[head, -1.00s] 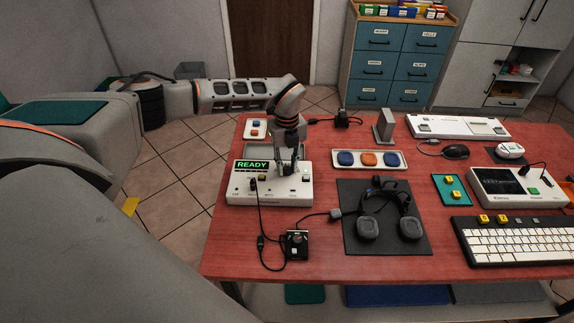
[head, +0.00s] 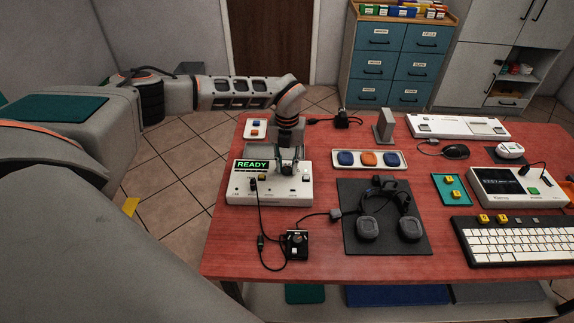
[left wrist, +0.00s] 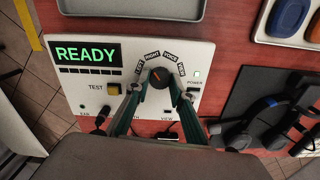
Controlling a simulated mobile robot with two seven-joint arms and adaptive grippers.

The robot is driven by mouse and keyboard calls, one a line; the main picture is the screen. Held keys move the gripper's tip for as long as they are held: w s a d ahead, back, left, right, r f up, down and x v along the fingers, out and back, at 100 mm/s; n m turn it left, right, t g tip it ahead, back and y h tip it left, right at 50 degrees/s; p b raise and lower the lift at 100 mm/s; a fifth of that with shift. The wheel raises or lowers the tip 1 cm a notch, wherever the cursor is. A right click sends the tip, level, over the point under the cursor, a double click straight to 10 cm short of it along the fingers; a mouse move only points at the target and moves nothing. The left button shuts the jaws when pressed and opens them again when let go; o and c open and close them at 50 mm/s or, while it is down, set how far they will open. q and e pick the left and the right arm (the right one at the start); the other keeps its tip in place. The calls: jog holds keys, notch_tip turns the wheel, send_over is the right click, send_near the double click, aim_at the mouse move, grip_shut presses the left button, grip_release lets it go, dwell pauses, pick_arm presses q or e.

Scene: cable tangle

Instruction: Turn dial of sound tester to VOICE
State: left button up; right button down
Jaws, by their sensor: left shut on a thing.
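The sound tester (head: 300,194) is a white box at the left of the red table, its screen showing green READY. In the left wrist view its round dark dial (left wrist: 161,78) has an orange mark. I cannot tell for sure which label the mark points at. My left gripper (left wrist: 157,92) comes from above with one finger on each side of the dial, shut on it; it also shows over the tester in the head view (head: 288,166). The right gripper is not in view.
A yellow TEST button (left wrist: 113,89) sits left of the dial, and a lit POWER switch (left wrist: 196,75) right of it. A cable plugs into the tester's front. A headset (head: 389,216) lies on a dark mat to the right. A button tray (head: 369,168) stands behind.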

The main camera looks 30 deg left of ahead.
aim_at(287, 169)
pick_arm(q)
jog(key=m, duration=0.5)
jog(key=shift+m, duration=0.3)
jog(key=m, duration=0.5)
jog(key=shift+w+m, duration=0.1)
jog(key=shift+m, duration=0.3)
jog(key=o, duration=1.1)
jog(key=shift+o, duration=0.2)
jog(key=shift+r, duration=0.15)
notch_tip(287, 169, up, 12)
